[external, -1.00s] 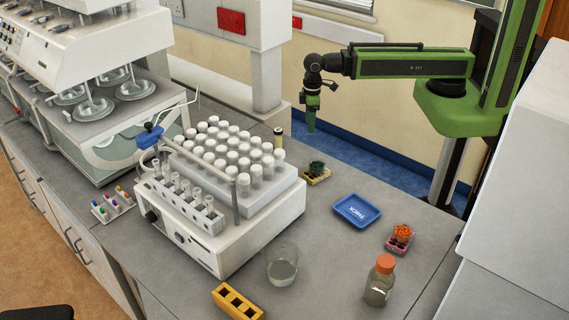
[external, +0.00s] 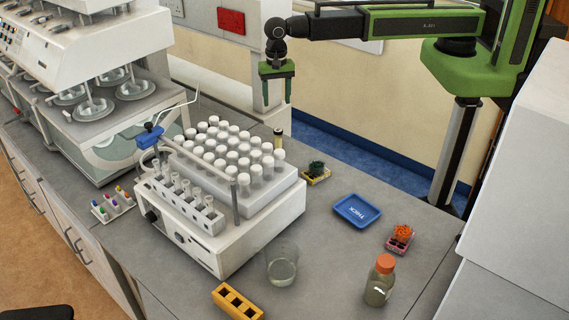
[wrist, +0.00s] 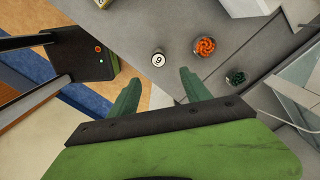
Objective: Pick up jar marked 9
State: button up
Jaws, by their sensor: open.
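In the wrist view, a jar with a round white lid marked 9 (wrist: 158,59) stands on the grey bench near its edge, just beyond the gap between the fingers. My gripper (wrist: 160,84) is open and empty, with both green fingers apart. In the external view, my gripper (external: 277,101) hangs in the air behind the bench, fingers pointing down, apart from everything. A small jar with a pale lid (external: 279,138) stands below it at the bench's back edge, beside the white tube rack. No number can be read on it there.
A white machine with capped tubes (external: 286,212) stands left of centre. A green item (external: 317,168), a blue tray (external: 357,209), an orange item (external: 402,235), a beaker (external: 282,270) and an orange-capped bottle (external: 381,281) are on the bench. Orange (wrist: 205,47) and green (wrist: 235,77) items lie right of jar 9.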

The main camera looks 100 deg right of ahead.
aim_at(277, 128)
notch_tip(277, 128, down, 13)
jog(key=b, duration=1.2)
jog(key=shift+r, duration=0.35)
jog(key=f+b, duration=0.5)
jog(key=shift+s+a+f+b, duration=0.15)
jog(key=shift+s+f+b, duration=0.05)
jog(key=shift+b, duration=0.15)
jog(key=shift+r, duration=0.2)
grip_shut()
